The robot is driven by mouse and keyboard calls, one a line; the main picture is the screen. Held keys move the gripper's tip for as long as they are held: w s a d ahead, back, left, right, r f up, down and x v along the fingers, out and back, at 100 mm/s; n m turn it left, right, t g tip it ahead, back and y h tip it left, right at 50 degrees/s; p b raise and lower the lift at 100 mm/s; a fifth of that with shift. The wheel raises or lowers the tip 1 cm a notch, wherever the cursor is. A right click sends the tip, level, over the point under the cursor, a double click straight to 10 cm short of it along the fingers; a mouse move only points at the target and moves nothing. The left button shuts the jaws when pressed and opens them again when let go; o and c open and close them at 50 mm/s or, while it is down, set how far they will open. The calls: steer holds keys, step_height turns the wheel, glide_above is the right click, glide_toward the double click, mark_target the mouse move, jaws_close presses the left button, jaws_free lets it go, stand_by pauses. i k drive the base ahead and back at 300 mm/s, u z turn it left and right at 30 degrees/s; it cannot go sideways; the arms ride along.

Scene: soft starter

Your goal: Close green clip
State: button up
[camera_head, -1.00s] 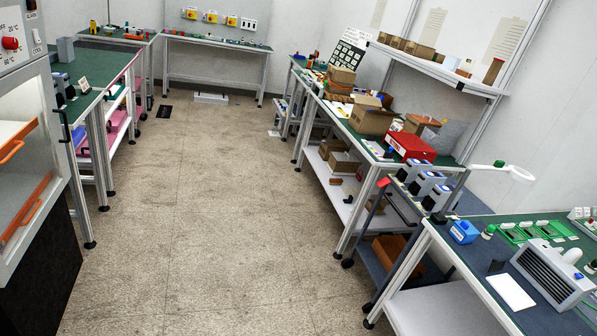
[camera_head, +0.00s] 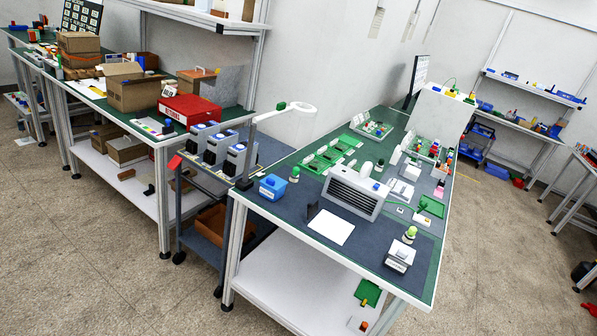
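I cannot make out for sure which thing is the green clip. Several green parts show on the near workbench (camera_head: 290,235): green boards (camera_head: 325,158) towards its back left, a green board (camera_head: 432,207) at its right side, and a round green knob or cap (camera_head: 410,232) near the front right corner. A small green part (camera_head: 281,106) sits on the arm of the white ring lamp (camera_head: 297,107). At this distance I cannot tell whether any of them is open or closed. My gripper is not in view.
A grey vented box (camera_head: 352,192), a blue container (camera_head: 272,187) and a white sheet (camera_head: 330,227) are on the near bench. A cart (camera_head: 203,182) with grey-blue boxes stands left of it. Free floor (camera_head: 100,265) lies at the front left, more (camera_head: 485,250) at the right.

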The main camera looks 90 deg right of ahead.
mark_target(423, 204)
steer(key=z, duration=1.3)
steer(key=i, duration=0.15)
steer(key=z, duration=2.05)
steer(key=i, duration=1)
steer(key=z, duration=2)
steer(key=k, duration=0.25)
steer(key=u, duration=0.3)
